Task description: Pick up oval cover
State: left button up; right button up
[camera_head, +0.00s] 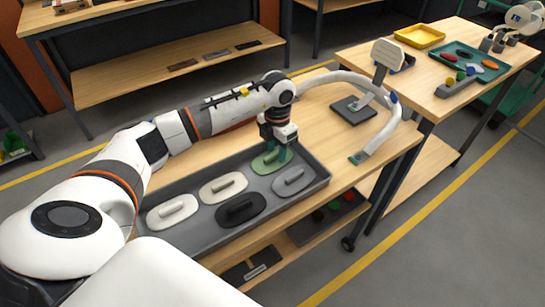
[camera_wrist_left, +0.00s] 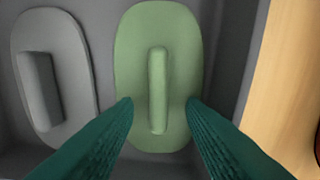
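Several oval covers with raised bar handles lie in a grey tray (camera_head: 318,183) on the wooden bench. A green oval cover (camera_head: 262,166) lies at the tray's far right. My left gripper (camera_head: 277,153) is over it, pointing down. In the left wrist view the green cover (camera_wrist_left: 158,30) fills the middle, with its handle upright in the picture. The two green fingers (camera_wrist_left: 160,112) are apart on either side of the handle's near end, with gaps to it. A grey cover (camera_wrist_left: 52,75) lies to the left. My right gripper is not seen.
White (camera_head: 172,211), cream (camera_head: 222,187), black (camera_head: 240,209) and grey (camera_head: 293,181) covers share the tray. A curved white lamp-like arm (camera_head: 385,125) rises on the right of the bench. A second table holds a yellow tray (camera_head: 420,37) and a teal tray (camera_head: 467,57).

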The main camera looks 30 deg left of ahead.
pick_arm(q)
grip_shut()
jog(key=shift+r, duration=0.15)
